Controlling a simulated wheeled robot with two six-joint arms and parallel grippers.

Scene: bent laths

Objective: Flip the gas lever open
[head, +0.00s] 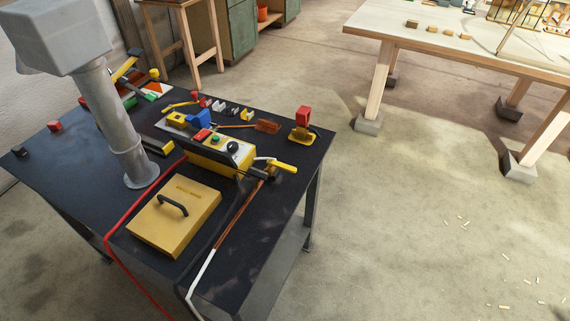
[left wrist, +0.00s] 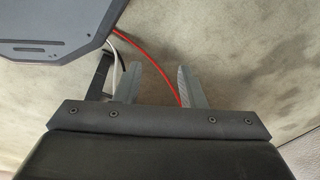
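A yellow lever (head: 284,167) sticks out to the right at the right edge of the dark bench, by a small valve-like fitting. A brown rod or hose (head: 236,222) runs from there toward the bench's front. Left of the lever stands a yellow control box (head: 222,152) with a red part, a green button and a black knob. The lever is not in that view. My right gripper is in neither view.
A yellow lid with a black handle (head: 174,216) lies on the dark bench (head: 60,177). A grey post (head: 118,125) stands at left. A red hose (head: 127,212) crosses the bench front; a red hose (left wrist: 147,58) also shows by my fingers.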

